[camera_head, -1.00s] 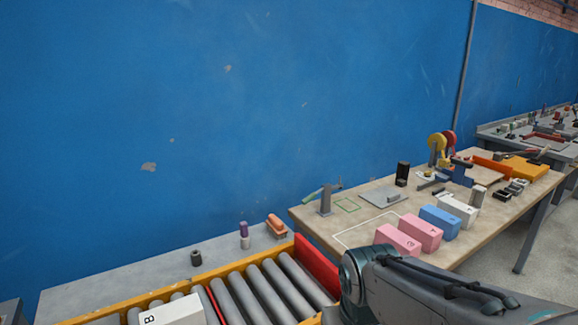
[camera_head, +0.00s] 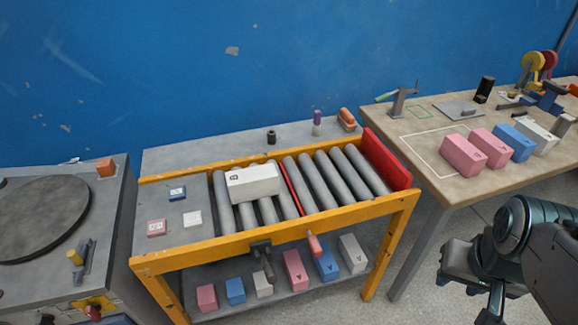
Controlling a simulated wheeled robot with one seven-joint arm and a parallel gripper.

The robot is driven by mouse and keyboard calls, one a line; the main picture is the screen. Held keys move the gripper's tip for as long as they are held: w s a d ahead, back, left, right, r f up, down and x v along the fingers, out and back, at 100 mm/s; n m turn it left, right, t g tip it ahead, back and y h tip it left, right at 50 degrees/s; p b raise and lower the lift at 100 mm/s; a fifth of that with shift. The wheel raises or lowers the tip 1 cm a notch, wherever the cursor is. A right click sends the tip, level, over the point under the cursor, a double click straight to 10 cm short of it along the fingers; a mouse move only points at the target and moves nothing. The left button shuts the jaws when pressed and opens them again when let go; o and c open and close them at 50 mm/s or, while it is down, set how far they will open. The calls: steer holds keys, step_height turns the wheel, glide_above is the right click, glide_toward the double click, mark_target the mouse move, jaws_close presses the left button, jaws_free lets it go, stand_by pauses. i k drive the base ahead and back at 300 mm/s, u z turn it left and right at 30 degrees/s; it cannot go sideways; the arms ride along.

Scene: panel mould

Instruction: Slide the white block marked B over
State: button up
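The white block marked B (camera_head: 253,182) lies on the grey rollers (camera_head: 320,184) of a yellow-framed roller table, left of a thin red line (camera_head: 291,188) across the rollers. A red end plate (camera_head: 386,160) closes the right end of the rollers. My gripper (camera_head: 468,290) is at the lower right, over the floor and apart from the block. Its fingers are partly cut off by the frame edge, so its opening is unclear.
Small marked tiles, blue (camera_head: 177,193), pink (camera_head: 156,228) and white (camera_head: 192,218), lie on the plate left of the rollers. Several blocks sit on the lower shelf (camera_head: 275,299). A wooden table (camera_head: 440,192) stands right; a turntable bench (camera_head: 110,215) stands left. Rollers right of the red line are clear.

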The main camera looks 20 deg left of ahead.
mark_target(247, 184)
steer(key=z, duration=0.4)
steer(key=k, duration=0.9)
steer(key=u, duration=0.4)
steer(key=i, duration=0.75)
steer(key=u, duration=1.15)
steer(key=i, duration=0.35)
steer(key=u, duration=0.15)
steer(key=k, duration=0.5)
steer(key=z, duration=0.6)
steer(key=i, duration=0.8)
steer(key=u, duration=1.2)
